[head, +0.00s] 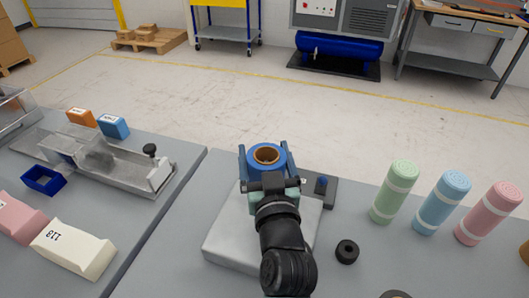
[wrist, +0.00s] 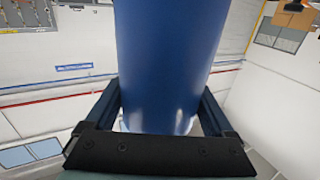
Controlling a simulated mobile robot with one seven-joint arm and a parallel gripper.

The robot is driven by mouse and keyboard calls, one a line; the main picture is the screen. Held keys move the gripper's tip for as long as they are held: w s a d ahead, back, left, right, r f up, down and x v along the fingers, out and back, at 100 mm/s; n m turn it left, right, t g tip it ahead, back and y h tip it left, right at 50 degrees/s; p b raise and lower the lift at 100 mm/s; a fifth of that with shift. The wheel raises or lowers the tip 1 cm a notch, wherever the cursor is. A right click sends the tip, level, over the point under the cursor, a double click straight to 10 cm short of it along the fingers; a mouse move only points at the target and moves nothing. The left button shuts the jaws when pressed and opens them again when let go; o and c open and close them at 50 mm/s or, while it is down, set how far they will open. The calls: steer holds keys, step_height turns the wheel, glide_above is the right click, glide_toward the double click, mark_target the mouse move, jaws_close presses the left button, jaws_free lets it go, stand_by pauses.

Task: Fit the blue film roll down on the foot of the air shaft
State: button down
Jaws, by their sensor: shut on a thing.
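The blue film roll (head: 279,160) stands about upright between the fingers of my gripper (head: 264,153), its brown core showing at the top. In the wrist view the roll (wrist: 170,50) fills the middle, with a finger of my gripper (wrist: 160,92) on each side, shut on it. I cannot tell whether this belongs to the air shaft. No clear shaft shows; my gripper and the roll hide what is beneath them.
A pale slab (head: 225,248) lies under my arm. A black ring (head: 347,251) is to its right. A left table (head: 100,215) holds a metal fixture (head: 125,170) and several blocks.

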steer(key=shift+f+b, duration=0.55)
steer(key=shift+f+b, duration=1.85)
steer(key=shift+f, duration=0.2)
steer(key=shift+f+b, duration=0.4)
steer(key=shift+b, duration=0.2)
steer(key=shift+f, duration=0.2)
jaws_free()
steer(key=shift+f, duration=0.1)
steer(key=shift+s, duration=0.1)
